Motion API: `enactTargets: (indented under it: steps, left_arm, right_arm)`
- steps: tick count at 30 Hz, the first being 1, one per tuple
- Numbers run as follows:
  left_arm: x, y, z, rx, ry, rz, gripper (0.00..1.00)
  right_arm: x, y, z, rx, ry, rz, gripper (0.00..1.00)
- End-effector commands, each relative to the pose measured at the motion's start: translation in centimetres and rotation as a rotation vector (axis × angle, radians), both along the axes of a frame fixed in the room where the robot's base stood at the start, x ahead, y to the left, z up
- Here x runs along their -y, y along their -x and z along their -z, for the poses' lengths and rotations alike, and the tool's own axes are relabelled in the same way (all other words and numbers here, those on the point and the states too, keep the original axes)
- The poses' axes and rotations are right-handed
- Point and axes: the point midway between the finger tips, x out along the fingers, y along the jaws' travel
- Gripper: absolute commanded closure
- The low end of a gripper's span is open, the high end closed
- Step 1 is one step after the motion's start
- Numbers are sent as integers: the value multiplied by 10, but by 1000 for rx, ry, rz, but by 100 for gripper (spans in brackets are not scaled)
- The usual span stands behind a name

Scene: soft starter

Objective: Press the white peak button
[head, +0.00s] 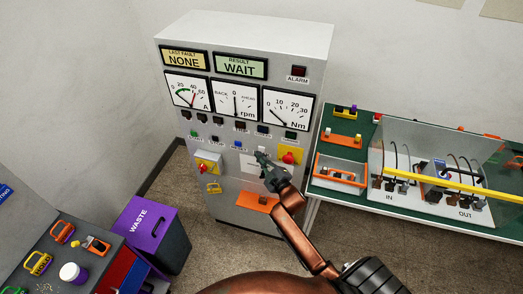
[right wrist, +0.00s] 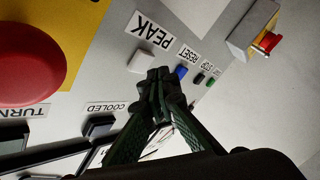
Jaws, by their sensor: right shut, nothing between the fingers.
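The grey soft starter cabinet (head: 270,62) stands in front of me. The white peak button (right wrist: 141,62) shows in the right wrist view, beside its PEAK label (right wrist: 150,30). My right gripper (right wrist: 158,75) is shut and empty, its fingertips right beside the white button, between it and the blue reset button (right wrist: 181,72). I cannot tell whether the tips touch the panel. In the head view the right gripper (head: 262,157) is at the cabinet's button row and the white button is hard to make out there. My left gripper is not in view.
A red mushroom button (right wrist: 25,55) on a yellow plate is close by, with a dark lamp marked COOLED (right wrist: 101,125). A green bench (head: 345,114) stands right, a purple waste bin (head: 150,228) left.

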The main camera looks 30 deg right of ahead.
Motion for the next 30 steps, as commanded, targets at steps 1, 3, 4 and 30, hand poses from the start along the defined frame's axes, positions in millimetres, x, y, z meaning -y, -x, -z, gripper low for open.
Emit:
enactTargets:
  steps: [1, 3, 4, 30]
  left_arm:
    - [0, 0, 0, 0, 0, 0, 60]
    - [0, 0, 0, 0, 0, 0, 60]
    - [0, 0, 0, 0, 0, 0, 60]
    - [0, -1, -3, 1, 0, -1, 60]
  right_arm:
    - [0, 0, 0, 0, 0, 0, 100]
    - [0, 0, 0, 0, 0, 0, 100]
    - [0, 0, 0, 0, 0, 0, 100]
    - [6, -5, 0, 0, 0, 0, 100]
